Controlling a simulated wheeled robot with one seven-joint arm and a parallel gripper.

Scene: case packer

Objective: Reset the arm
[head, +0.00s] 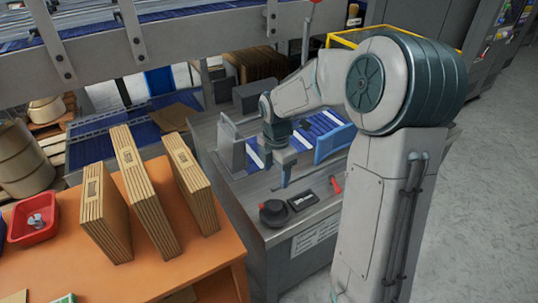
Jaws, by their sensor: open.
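My arm stands on the right of the head view, its elbow raised and its forearm reaching left over the grey machine (280,237). My gripper (279,172) hangs down over the machine's top and is open, with nothing visible between its fingers. The fingers are small and partly overlapped in this view. They are left of the blue plate (334,143) and above and behind the black round knob (272,212).
An orange table (160,262) at the front left holds several flat cardboard bundles (106,212) and a red tray (33,219). A red-handled lever (336,185) lies near the knob. A conveyor frame (190,42) crosses behind. Grey floor at right is clear.

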